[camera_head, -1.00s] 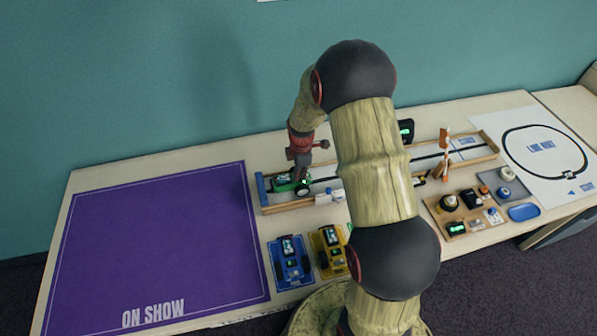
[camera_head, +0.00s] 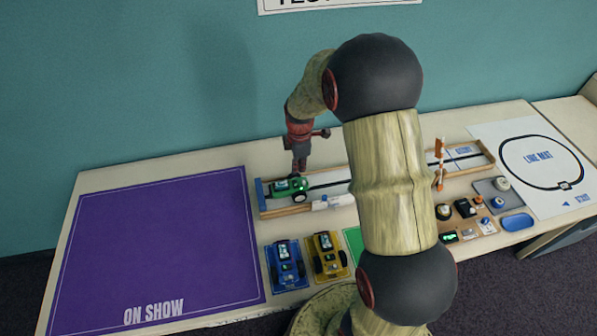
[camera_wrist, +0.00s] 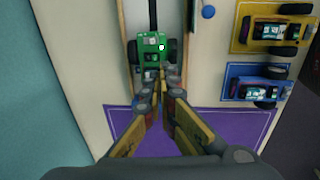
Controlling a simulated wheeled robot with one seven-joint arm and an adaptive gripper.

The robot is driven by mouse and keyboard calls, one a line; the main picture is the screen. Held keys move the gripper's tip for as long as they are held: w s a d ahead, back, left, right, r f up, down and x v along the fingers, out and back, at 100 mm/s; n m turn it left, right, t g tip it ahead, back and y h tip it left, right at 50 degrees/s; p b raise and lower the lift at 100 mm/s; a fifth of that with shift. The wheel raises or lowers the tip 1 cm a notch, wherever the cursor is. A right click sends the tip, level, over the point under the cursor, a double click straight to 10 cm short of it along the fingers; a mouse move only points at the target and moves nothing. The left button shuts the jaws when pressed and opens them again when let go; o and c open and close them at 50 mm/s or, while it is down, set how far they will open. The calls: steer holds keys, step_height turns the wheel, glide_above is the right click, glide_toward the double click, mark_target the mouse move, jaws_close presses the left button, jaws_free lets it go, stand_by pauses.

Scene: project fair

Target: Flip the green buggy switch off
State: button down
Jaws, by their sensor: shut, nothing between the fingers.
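The green buggy (camera_head: 288,188) stands in the left end of the wooden test track, beside the blue end block. In the wrist view the green buggy (camera_wrist: 152,50) lies straight ahead of the fingers, with dark wheels on both sides and a small white spot on its top. My gripper (camera_head: 300,170) is just above and behind the buggy in the head view. In the wrist view my gripper (camera_wrist: 158,75) is shut and empty, its tips at the buggy's near end. I cannot tell whether the tips touch it, nor which way its switch stands.
A blue buggy (camera_head: 286,266) and a yellow buggy (camera_head: 326,256) stand in front of the track. A purple mat (camera_head: 160,240) marked ON SHOW lies at left. The track (camera_head: 285,210) has low walls and an orange upright (camera_head: 439,165). Small parts sit at right.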

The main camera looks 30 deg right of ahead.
mark_target(294, 181)
steer(key=shift+s+a+r, duration=0.1)
steer(key=shift+s+r, duration=0.05)
steer(key=shift+r, duration=0.5)
steer(key=shift+s+r, duration=0.15)
steer(key=shift+r, duration=0.5)
steer(key=shift+r, duration=0.1)
steer(key=shift+w+r+t, duration=0.25)
steer(key=shift+w+t, duration=0.25)
steer(key=shift+w, duration=0.25)
steer(key=f+b, duration=0.1)
steer(key=f, duration=0.3)
steer(key=w+f+b, duration=0.1)
steer(key=f, duration=0.4)
steer(key=w+f+b, duration=0.1)
steer(key=f, duration=0.3)
steer(key=shift+w+d+f, duration=0.25)
steer(key=shift+d+f, duration=0.1)
steer(key=shift+f, duration=0.05)
steer(key=shift+w+p, duration=0.1)
steer(key=shift+p, duration=0.2)
